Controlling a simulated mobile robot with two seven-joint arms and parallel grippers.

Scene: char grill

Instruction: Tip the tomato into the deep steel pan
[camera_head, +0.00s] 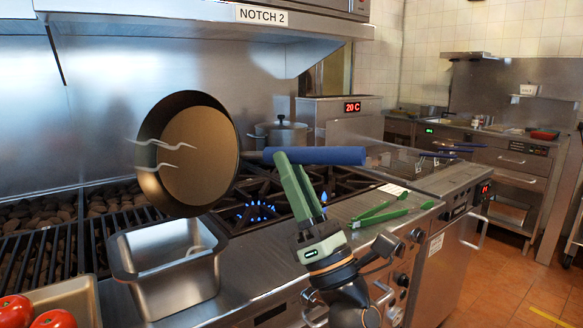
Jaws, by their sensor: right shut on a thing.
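My right gripper (289,162), with green fingers, is shut on the blue handle (335,156) of a dark frying pan (200,150). The frying pan is raised and steeply tilted, its brown inner face towards me, above and behind the deep steel pan. No tomato shows on that face. The deep steel pan (168,285) stands at the counter front, left of my right gripper. A small pale streak shows inside it; I cannot tell what it is. Two whole red tomatoes (54,319) are at the lower left in a shallow tray (75,296). My left gripper is out of view.
Lit blue burners (258,211) lie behind my right gripper. A charcoal grill (50,240) is at the left. A lidded pot (283,134) stands at the back. Green tongs (385,211) lie on the counter to the right. A steel hood (200,18) overhangs the range.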

